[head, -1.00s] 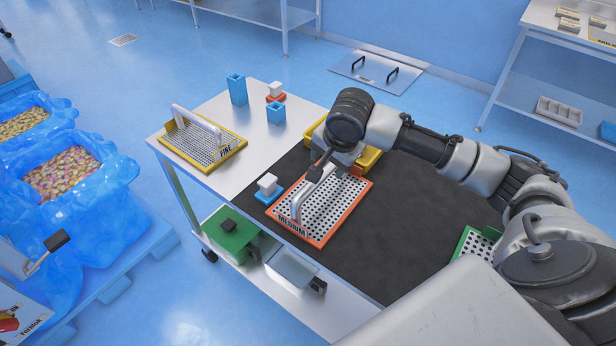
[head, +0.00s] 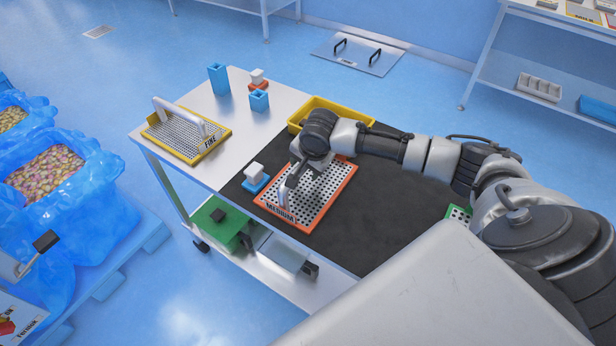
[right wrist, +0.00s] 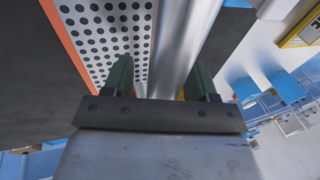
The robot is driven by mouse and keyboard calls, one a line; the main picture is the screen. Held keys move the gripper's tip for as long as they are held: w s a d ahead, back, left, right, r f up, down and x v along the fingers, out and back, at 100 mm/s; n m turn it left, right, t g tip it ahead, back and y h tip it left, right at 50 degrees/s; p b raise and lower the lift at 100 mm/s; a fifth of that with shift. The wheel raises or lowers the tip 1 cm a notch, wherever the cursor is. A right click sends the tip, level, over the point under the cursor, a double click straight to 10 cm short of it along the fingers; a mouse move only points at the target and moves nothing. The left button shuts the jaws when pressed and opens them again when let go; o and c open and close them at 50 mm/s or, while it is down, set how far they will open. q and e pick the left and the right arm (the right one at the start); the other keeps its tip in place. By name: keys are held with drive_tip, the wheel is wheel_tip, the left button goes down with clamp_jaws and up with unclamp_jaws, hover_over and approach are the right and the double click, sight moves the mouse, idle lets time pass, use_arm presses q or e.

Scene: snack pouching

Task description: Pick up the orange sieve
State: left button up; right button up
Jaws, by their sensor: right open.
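The orange sieve (head: 318,203) lies flat on the dark mat of the table in the head view. It has a perforated plate, an orange rim and a pale bar handle along its left side. My right gripper (head: 290,183) points down at that handle and hides part of it. In the right wrist view my right gripper (right wrist: 160,72) is open, with a green finger on each side of the silver handle (right wrist: 178,40). Whether the fingers touch the handle cannot be told. The sieve's holed plate (right wrist: 108,30) shows on the left there. My left gripper is not in view.
A yellow sieve marked FINE (head: 188,140) stands on the table's left part. A blue-based block with a white knob (head: 254,178) sits close to the orange sieve. A yellow tray (head: 345,113) is behind it. A green sieve (head: 458,214) lies at the right, partly hidden by my arm.

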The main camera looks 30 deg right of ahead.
clamp_jaws()
idle(0.3)
drive_tip(key=shift+r, duration=0.15)
